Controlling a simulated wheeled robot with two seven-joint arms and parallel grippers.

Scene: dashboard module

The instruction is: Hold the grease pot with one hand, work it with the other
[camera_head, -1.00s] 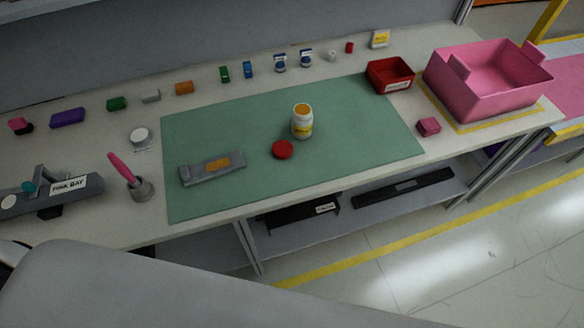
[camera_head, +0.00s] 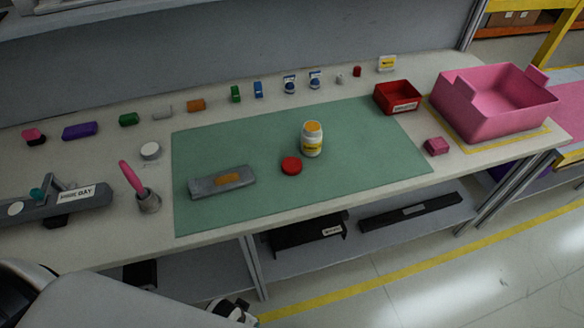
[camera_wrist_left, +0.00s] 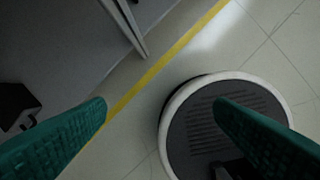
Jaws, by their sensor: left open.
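The grease pot (camera_head: 312,140) is a white jar with a yellow label and an orange top, standing upright on the green mat (camera_head: 270,187). A red round lid (camera_head: 291,166) lies on the mat beside it. A grey tray-like piece with an orange patch (camera_head: 222,182) lies at the mat's left. A pink-handled tool (camera_head: 132,178) stands in a small metal cup (camera_head: 148,202) left of the mat. My left gripper (camera_wrist_left: 160,104) is open and empty, with green fingers over the floor, away from the pot. My right gripper is not in view.
A red bin (camera_head: 397,98) and a large pink box (camera_head: 495,103) stand at the right, with a pink block (camera_head: 437,146) near the front edge. Several small coloured blocks and bottles line the back. A grey fixture (camera_head: 55,205) stands at the far left.

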